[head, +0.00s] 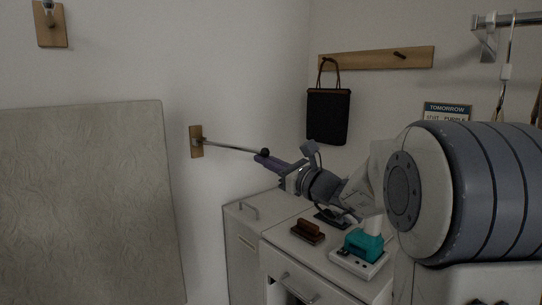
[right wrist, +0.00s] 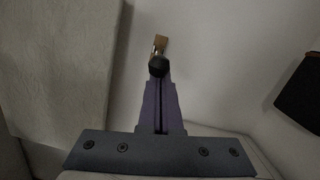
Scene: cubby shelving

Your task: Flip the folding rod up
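The folding rod (head: 230,147) is a thin metal bar on a small wooden wall plate (head: 196,141). It sticks out from the wall nearly level, dipping slightly toward its black ball end (head: 265,152). In the right wrist view the ball (right wrist: 158,66) hides most of the rod, and the plate (right wrist: 161,43) shows behind it. My right gripper (head: 262,159) has purple fingers at the ball end, just below it. In the right wrist view the fingers (right wrist: 158,84) lie together with nothing seen between them. I cannot tell whether they touch the ball. My left gripper is out of view.
White cabinets (head: 240,215) stand below my right arm, with a brown wooden-handled block (head: 308,231) and a teal device (head: 364,245) on top. A black bag (head: 328,115) hangs from a peg rail (head: 375,58). A textured panel (head: 90,200) stands at left.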

